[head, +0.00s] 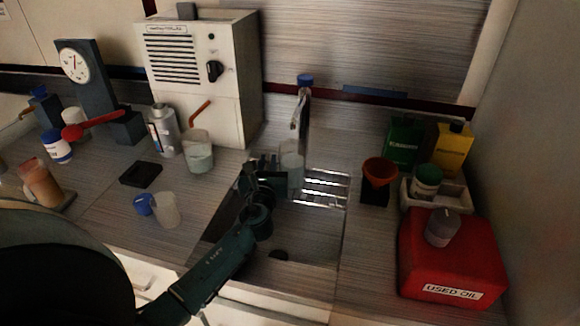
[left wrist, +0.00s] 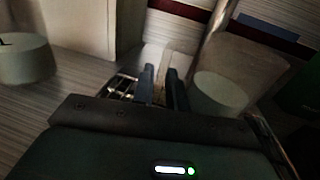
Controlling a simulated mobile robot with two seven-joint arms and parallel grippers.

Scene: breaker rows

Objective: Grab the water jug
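A clear, pale container (head: 291,163), which looks like the water jug, stands upright at the sink under the tap. It also shows in the left wrist view (left wrist: 219,93), right of my fingers. My left gripper (head: 262,165) is just left of this container in the head view, over the sink's left side. I cannot tell whether a finger touches the container. My right gripper is not in view.
The tap (head: 301,105) rises behind the sink (head: 315,245). Left stand a beaker (head: 198,155), a grey bottle (head: 164,132) and a cup (head: 166,210) near a blue cap. Right are an orange funnel (head: 379,172) and a red oil can (head: 450,262). A white heater-like box (head: 205,75) stands behind.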

